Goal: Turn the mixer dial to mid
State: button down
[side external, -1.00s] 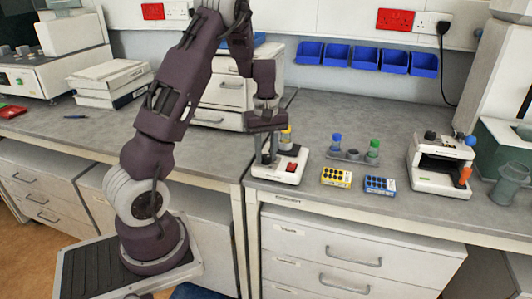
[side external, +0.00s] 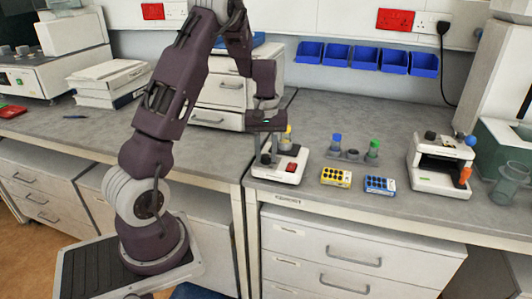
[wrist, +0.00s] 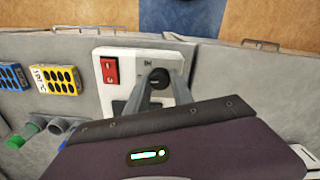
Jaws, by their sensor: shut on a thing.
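The mixer (side external: 288,174) is a white box near the bench's front edge, with a red switch and a black dial. In the wrist view, the mixer (wrist: 118,95) shows its red switch (wrist: 109,70) left of the dial (wrist: 158,77). My gripper (wrist: 161,82) comes down over the dial, its two grey fingers at the dial's sides, shut on it. In the side view, my gripper (side external: 267,154) stands over the mixer's left part. Small marks beside the dial are too small to read. A yellow-topped item (side external: 288,137) shows at the mixer's back, partly hidden.
A yellow block (side external: 336,177) and a blue block (side external: 380,185) lie right of the mixer. A white device (side external: 440,180) stands farther right.

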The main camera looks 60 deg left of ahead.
aim_at(266, 157)
jog(key=c, duration=1.1)
grip_release()
notch_tip(266, 157, up, 7)
jog(key=shift+r, duration=0.1)
jog(key=s+d+r+m+t, duration=0.1)
jog(key=s+d+r+m, duration=0.2)
jog(key=d+r, duration=0.3)
jog(key=s+d+r+m+t, duration=0.2)
jog(key=d+r, duration=0.2)
jog(key=d, duration=0.5)
jog(key=s+d+m+t, duration=0.2)
jog(key=s+d+m, duration=0.5)
jog(key=s+d, duration=0.3)
jog(key=s, duration=0.4)
jog(key=shift+r+t, duration=0.3)
jog(key=shift+r, duration=0.05)
